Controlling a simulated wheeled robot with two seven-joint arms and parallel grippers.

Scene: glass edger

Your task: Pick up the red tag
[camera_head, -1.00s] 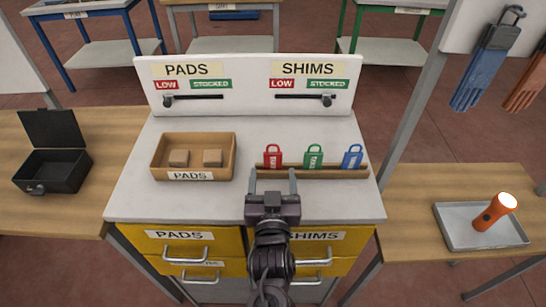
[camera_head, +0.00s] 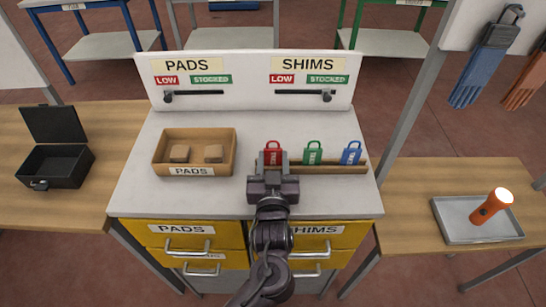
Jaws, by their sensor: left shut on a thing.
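The red tag (camera_head: 273,147) stands upright at the left end of the wooden tag rack (camera_head: 330,168), on the grey top of the cabinet. My left gripper (camera_head: 273,158) is at the red tag, with its fingers shut on it. The fingers hide the tag's lower part, so I cannot tell whether it still touches the rack. The green tag (camera_head: 313,153) and the blue tag (camera_head: 351,153) stand to the right in the rack. My right gripper is not in view.
A wooden PADS tray (camera_head: 163,166) with two brown blocks stands to the left. Behind is a white panel (camera_head: 250,80) with two sliders. A black open case (camera_head: 55,166) is far left. A flashlight (camera_head: 491,207) lies in a metal tray (camera_head: 450,228) at right.

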